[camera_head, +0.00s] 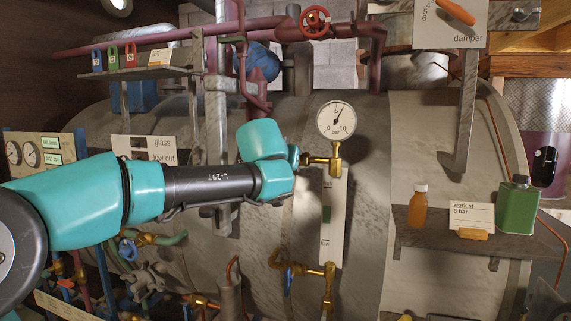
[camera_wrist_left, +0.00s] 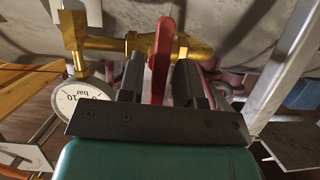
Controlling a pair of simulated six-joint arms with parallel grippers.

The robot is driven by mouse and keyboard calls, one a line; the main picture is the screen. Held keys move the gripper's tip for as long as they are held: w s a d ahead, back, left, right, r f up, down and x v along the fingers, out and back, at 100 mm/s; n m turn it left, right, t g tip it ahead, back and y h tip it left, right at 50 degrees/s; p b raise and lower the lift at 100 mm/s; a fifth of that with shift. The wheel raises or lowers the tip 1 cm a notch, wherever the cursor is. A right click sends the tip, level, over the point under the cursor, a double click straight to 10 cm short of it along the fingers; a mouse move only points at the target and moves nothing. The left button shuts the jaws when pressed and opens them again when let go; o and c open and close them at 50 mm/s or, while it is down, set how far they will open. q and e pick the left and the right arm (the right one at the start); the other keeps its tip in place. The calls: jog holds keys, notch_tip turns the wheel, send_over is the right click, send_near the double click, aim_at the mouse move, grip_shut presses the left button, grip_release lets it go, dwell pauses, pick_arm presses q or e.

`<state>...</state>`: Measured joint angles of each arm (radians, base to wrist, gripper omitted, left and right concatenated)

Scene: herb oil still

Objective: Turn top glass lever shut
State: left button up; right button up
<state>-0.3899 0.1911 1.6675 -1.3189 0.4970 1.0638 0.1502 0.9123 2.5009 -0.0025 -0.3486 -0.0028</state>
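The top glass lever (camera_wrist_left: 161,60) is red and sits on a brass valve (camera_wrist_left: 110,46) in the left wrist view. My left gripper (camera_wrist_left: 159,78) is open, with one dark finger on each side of the lever. A small gap shows between the lever and each finger. In the head view the brass top fitting (camera_head: 322,160) sits under the round pressure gauge, above the sight glass (camera_head: 333,215). There my teal wrist hides the red lever and the left fingers. My right gripper is in neither view.
The pressure gauge (camera_head: 336,119) stands close to the valve. A blue lever (camera_head: 287,281) is on the lower brass fitting. A shelf (camera_head: 410,238) at right holds an orange bottle (camera_head: 418,206) and a green canister (camera_head: 517,206). Red pipes (camera_head: 180,42) run above the arm.

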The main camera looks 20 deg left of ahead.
pick_arm(q)
jog(key=shift+o, duration=0.6)
jog(key=v, duration=1.7)
jog(key=shift+s, duration=0.25)
